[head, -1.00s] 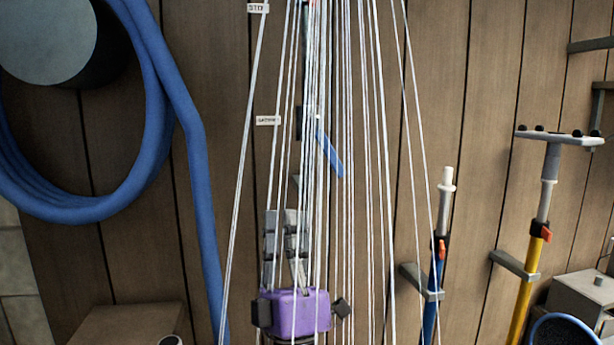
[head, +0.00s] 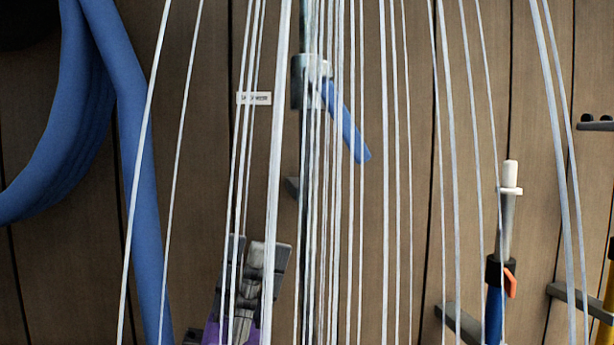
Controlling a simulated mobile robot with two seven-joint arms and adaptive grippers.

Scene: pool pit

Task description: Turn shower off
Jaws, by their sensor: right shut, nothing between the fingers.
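White streams of shower water (head: 386,200) fall across the whole view, so the shower is running. Behind them a blue lever (head: 350,130) slants down to the right from a grey valve (head: 300,85) on a vertical pipe. My right gripper (head: 250,262) has a purple body and grey fingers. It points up from the bottom edge, below and left of the lever and apart from it in the picture. Its fingers are shut with nothing between them; streams partly cover them. My left gripper does not show.
A thick blue hose (head: 125,130) hangs on the plank wall at left. A small white label (head: 254,98) is left of the valve. A pole with a white tip (head: 508,205) stands in a bracket at right.

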